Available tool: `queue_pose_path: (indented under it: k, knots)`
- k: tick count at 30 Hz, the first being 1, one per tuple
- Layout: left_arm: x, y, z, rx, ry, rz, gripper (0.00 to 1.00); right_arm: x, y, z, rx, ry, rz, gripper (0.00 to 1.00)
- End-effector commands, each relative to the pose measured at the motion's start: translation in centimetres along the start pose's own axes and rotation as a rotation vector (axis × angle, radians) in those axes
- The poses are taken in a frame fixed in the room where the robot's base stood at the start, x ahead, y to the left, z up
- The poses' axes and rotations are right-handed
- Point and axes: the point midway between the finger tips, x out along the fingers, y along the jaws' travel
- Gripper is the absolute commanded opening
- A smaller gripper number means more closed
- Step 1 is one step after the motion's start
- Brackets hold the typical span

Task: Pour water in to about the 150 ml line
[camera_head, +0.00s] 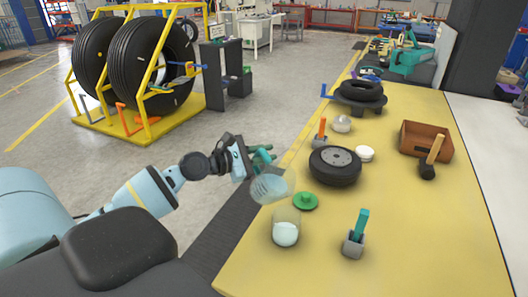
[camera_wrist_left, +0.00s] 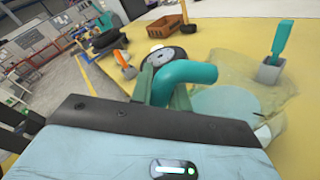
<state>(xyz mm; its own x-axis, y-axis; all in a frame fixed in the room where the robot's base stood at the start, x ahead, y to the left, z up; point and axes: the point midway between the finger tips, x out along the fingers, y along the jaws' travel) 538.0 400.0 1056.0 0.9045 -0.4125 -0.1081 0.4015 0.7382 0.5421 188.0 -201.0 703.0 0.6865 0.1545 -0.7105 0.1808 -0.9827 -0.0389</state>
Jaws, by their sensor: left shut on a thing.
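A clear jug (camera_head: 270,188) hangs in my left gripper (camera_head: 253,160) at the table's left edge, tilted. The gripper is shut on its teal handle, which shows large in the left wrist view (camera_wrist_left: 182,78). Pale blue water (camera_wrist_left: 225,102) shows in the clear vessel there. In the head view a clear beaker (camera_head: 286,222) stands upright on the yellow table, just below and slightly right of the jug. Pale liquid (camera_head: 286,236) fills its lower part. Its marks are too small to read, and I cannot tell whether a stream runs between them. My right gripper is out of view.
A green lid-like disc (camera_head: 306,201) lies right of the jug. A small wheel (camera_head: 335,166), a grey holder with a teal-handled tool (camera_head: 354,243), a white disc (camera_head: 365,153) and a brown wooden box (camera_head: 426,143) stand on the table (camera_head: 420,235). The table's front right is clear.

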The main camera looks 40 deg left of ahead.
Motion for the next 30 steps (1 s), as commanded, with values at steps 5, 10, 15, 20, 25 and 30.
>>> queue_pose_path:
  k: [5, 10, 15, 20, 25, 30]
  knots:
    - [0.0, 0.1, 0.1, 0.000, -0.002, 0.002, 0.00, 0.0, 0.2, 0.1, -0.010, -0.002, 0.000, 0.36]
    - [0.0, 0.1, 0.1, 0.002, -0.002, 0.002, 0.00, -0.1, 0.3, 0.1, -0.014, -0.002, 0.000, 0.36]
    - [0.0, 0.1, 0.3, 0.028, 0.002, 0.004, 0.00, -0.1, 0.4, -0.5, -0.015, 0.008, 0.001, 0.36]
    - [0.0, -0.1, 0.5, 0.079, 0.010, 0.005, 0.00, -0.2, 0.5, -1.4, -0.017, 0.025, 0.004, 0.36]
    - [0.1, -0.3, 0.6, 0.133, 0.021, 0.005, 0.00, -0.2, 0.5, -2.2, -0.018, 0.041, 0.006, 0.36]
    - [0.1, -0.6, 0.6, 0.176, 0.030, 0.004, 0.00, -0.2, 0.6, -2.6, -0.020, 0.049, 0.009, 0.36]
